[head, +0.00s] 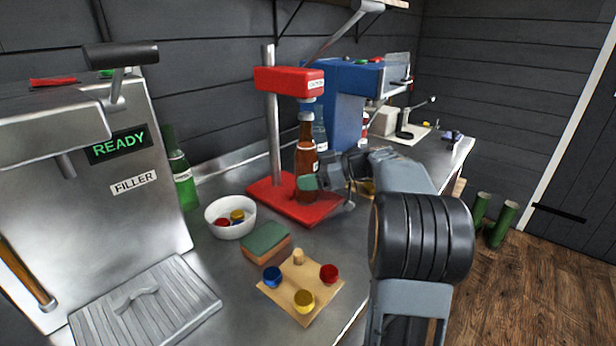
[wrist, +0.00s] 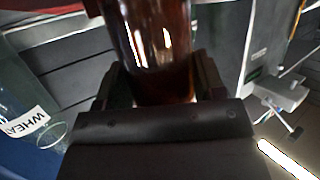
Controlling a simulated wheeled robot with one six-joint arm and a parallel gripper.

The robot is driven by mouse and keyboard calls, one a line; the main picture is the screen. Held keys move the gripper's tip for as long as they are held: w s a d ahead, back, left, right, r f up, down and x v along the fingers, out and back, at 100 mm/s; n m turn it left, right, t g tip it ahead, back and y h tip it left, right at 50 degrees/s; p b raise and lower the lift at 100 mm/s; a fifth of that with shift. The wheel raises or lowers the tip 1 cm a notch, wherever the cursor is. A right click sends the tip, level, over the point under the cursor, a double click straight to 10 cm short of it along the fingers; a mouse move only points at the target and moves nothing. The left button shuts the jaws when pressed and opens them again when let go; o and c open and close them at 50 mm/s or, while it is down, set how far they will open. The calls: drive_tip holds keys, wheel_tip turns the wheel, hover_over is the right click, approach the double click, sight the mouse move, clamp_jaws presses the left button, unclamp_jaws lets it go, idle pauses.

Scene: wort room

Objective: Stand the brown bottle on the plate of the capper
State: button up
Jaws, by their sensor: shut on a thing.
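The brown bottle (head: 305,150) stands about upright under the head of the red capper (head: 290,80), in front of its post. It has a pale top. Its lower end is over the capper's red plate (head: 312,211); I cannot tell whether it touches the plate. My gripper (head: 318,180) reaches in from the right and is shut on the bottle low on its body. In the wrist view the brown glass (wrist: 150,45) fills the space between my two dark fingers (wrist: 160,85). The bottle's base is partly hidden by a greenish patch and my finger.
A white bowl of caps (head: 230,228), a green-topped sponge (head: 265,241) and a wooden board with coloured knobs (head: 302,292) lie in front of the capper. The filler (head: 90,190) and a green bottle (head: 181,180) stand left. A blue machine (head: 345,100) is behind.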

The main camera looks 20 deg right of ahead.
drive_tip(key=o, duration=1)
drive_tip(key=shift+s+d, duration=0.1)
drive_tip(key=v, duration=1.4)
drive_tip(key=s+a+r+m+g+h+p, duration=0.1)
drive_tip(key=s+a+m+g+h+p, duration=0.2)
drive_tip(key=a, duration=0.5)
drive_tip(key=a+m+g+h+p, duration=0.2)
drive_tip(key=a+m+p, duration=0.1)
drive_tip(key=a+p, duration=0.4)
drive_tip(key=s+a+m+h+p, duration=0.1)
drive_tip(key=s+a+h+p, duration=0.1)
drive_tip(key=s, duration=0.1)
drive_tip(key=s+a+f+m+h+p, duration=0.1)
drive_tip(key=s+a+m+h+p, duration=0.1)
drive_tip(key=s+a, duration=0.1)
drive_tip(key=s+a+m+h+p, duration=0.2)
drive_tip(key=s+h+p, duration=0.1)
drive_tip(key=s, duration=0.2)
drive_tip(key=shift+s+a+f, duration=0.25)
